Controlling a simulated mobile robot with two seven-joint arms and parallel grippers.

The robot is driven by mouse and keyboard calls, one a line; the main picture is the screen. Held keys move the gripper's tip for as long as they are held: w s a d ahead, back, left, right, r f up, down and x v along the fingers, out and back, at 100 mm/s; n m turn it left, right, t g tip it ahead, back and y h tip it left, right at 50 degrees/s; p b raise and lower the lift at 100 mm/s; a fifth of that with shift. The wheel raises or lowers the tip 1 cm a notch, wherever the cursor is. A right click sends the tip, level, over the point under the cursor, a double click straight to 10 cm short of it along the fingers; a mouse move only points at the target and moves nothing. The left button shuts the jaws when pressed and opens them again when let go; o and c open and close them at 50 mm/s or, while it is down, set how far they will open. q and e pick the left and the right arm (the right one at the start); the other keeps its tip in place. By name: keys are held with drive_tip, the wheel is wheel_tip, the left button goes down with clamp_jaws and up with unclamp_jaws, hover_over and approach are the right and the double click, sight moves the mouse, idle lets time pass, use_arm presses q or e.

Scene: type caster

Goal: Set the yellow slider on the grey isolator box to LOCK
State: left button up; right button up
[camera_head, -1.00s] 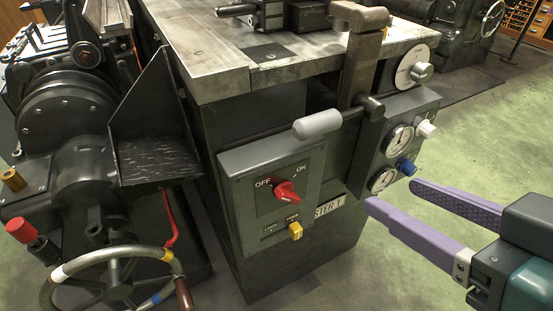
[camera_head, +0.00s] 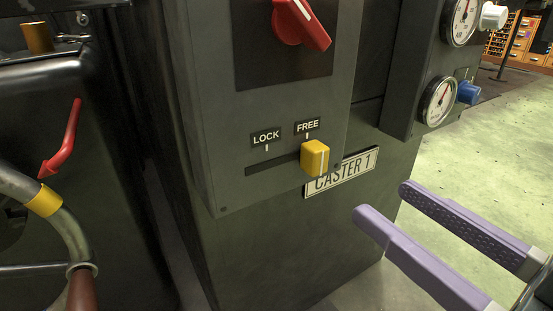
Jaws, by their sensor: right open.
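The grey isolator box (camera_head: 225,140) is mounted on the dark caster body and fills the upper middle of the head view. Its yellow slider (camera_head: 315,157) sits at the right end of a horizontal slot, under the FREE label (camera_head: 307,126). The LOCK label (camera_head: 266,136) is to the left, above the slot's left part. My right gripper (camera_head: 382,202) is at the lower right, its two purple fingers apart and empty. It is right of and below the slider, not touching it. My left gripper is not in view.
A red rotary switch (camera_head: 298,24) is above the slider on the box. A CASTER 1 plate (camera_head: 345,172) is behind and right of the slider. Gauges (camera_head: 438,101) and a blue knob (camera_head: 469,92) are at the upper right. A handwheel (camera_head: 47,205) is at the left. Green floor is open at the right.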

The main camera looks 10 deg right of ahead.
sight(321, 157)
drive_tip(key=b+x, duration=0.4)
drive_tip(key=x, duration=0.4)
drive_tip(key=shift+w+a+f, duration=0.1)
drive_tip(key=shift+f, duration=0.05)
drive_tip(key=shift+x, duration=0.8)
drive_tip(key=c, duration=0.9)
clamp_jaws()
